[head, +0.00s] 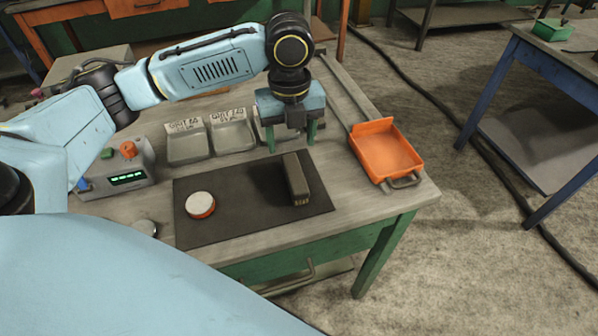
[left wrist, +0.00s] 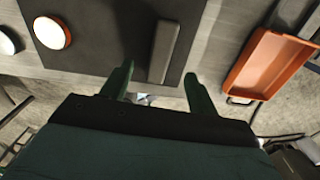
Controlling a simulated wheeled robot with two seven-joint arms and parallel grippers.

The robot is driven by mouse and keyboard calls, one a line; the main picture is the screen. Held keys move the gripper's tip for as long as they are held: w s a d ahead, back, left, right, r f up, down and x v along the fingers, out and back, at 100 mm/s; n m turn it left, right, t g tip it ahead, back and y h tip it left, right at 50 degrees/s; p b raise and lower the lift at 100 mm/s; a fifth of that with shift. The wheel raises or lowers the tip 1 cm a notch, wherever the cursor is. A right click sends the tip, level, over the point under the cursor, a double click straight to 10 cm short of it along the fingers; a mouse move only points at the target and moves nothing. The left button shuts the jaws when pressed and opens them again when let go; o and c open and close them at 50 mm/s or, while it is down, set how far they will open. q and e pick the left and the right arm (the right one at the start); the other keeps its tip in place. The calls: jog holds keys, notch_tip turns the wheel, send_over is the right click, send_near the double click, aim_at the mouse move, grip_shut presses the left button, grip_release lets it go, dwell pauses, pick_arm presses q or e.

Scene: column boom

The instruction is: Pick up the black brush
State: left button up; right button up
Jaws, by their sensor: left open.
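The black brush (head: 297,180) is a narrow dark block lying on the dark mat (head: 240,219), right of the mat's middle. It also shows in the left wrist view (left wrist: 164,50), lying lengthwise at the upper middle. My left gripper (head: 291,147) points down above the brush's far end, with its green fingers apart and nothing between them. In the left wrist view the fingertips (left wrist: 158,73) stand on either side of the brush's near end, apart from it. My right gripper is not in view.
A white-topped orange disc (head: 200,205) lies left on the mat. An orange tray (head: 386,151) stands at the table's right edge. Grey labelled bins (head: 187,147) and a control box (head: 121,172) with a green display stand behind and left. The bare mat between disc and brush is free.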

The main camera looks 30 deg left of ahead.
aim_at(295, 172)
pick_arm(q)
notch_tip(295, 172, down, 3)
jog(key=shift+s+f, duration=0.1)
jog(key=shift+f, duration=0.1)
jog(key=shift+f+b, duration=0.35)
jog(key=shift+f, duration=0.05)
jog(key=shift+d+f, duration=0.2)
jog(key=shift+f, duration=0.55)
jog(key=f, duration=0.1)
jog(key=f+b, duration=0.1)
jog(key=f, duration=0.1)
jog(key=shift+s+d+f, duration=0.2)
jog(key=shift+d+f, duration=0.1)
jog(key=shift+f, duration=0.25)
jog(key=shift+c, duration=1)
jog(key=c, duration=0.5)
jog(key=shift+r, duration=0.1)
jog(key=c, duration=0.4)
jog(key=shift+r, duration=0.15)
notch_tip(295, 172, up, 9)
jog(key=shift+f+p, duration=0.2)
jog(key=shift+p, duration=0.75)
jog(key=shift+r, duration=0.55)
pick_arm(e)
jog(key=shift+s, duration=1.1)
